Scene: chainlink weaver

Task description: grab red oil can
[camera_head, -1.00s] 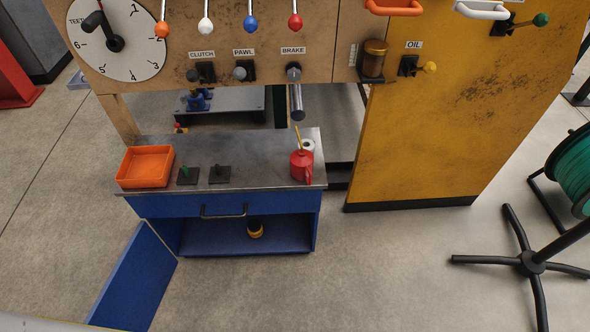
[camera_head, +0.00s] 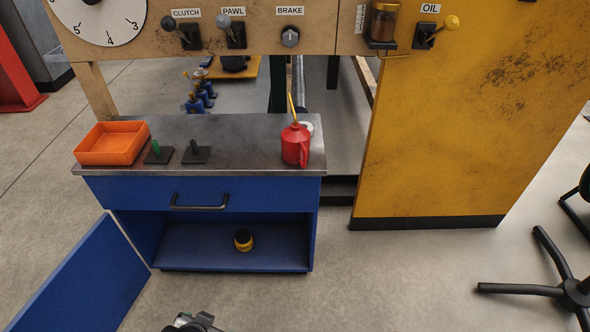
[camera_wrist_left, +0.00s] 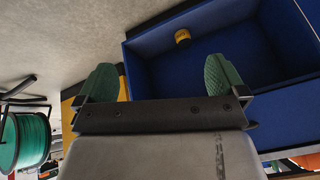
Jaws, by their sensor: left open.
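The red oil can (camera_head: 295,146) stands upright at the right end of the metal bench top (camera_head: 228,150), its thin yellow spout pointing up. A white roll is partly hidden behind it. My left gripper shows in the left wrist view (camera_wrist_left: 162,82), open and empty, its two green finger pads wide apart. It faces the blue cabinet's open lower compartment (camera_wrist_left: 260,50). In the head view only a small part of my arm (camera_head: 193,322) shows at the bottom edge, well below and in front of the can. My right gripper is not in view.
An orange tray (camera_head: 112,162) and two small black stands (camera_head: 196,154) are left of the can. A blue cabinet door (camera_head: 82,278) hangs open at the left. A yellow-black container (camera_head: 243,240) sits inside. A yellow panel (camera_head: 440,130) stands right of the bench.

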